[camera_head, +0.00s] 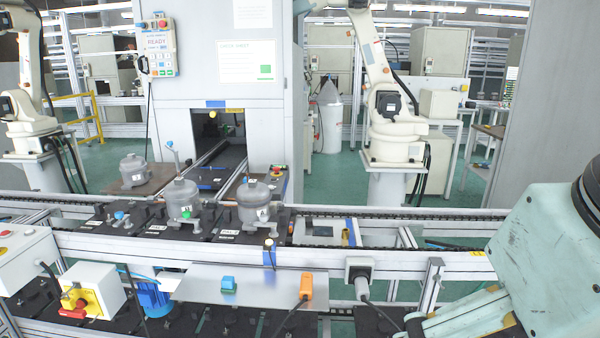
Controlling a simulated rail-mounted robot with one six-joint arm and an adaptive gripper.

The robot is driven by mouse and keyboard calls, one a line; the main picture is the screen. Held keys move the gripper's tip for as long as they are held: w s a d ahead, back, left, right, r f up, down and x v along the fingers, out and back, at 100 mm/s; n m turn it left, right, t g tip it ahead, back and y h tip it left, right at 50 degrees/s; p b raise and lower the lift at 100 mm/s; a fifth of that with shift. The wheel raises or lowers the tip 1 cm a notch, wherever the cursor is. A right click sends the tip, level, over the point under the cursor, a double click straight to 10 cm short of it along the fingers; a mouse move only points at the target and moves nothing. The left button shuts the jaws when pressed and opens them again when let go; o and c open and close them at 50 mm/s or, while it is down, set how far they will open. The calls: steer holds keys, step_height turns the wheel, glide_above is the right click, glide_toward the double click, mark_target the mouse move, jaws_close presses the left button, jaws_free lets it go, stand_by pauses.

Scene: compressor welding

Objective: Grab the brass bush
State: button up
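I cannot pick out a brass bush with certainty in the head view. A small yellowish piece sits at the top of a blue strip (269,256) on the front rail, but it is too small to identify. My pale green arm fills the lower right and runs out of the frame at the bottom. My gripper's fingers do not show.
Grey compressors (181,198), (254,202) stand on black pallets on the conveyor (330,233), with another (134,170) behind. An orange connector (306,286) and a grey plug (358,270) are near the front rail.

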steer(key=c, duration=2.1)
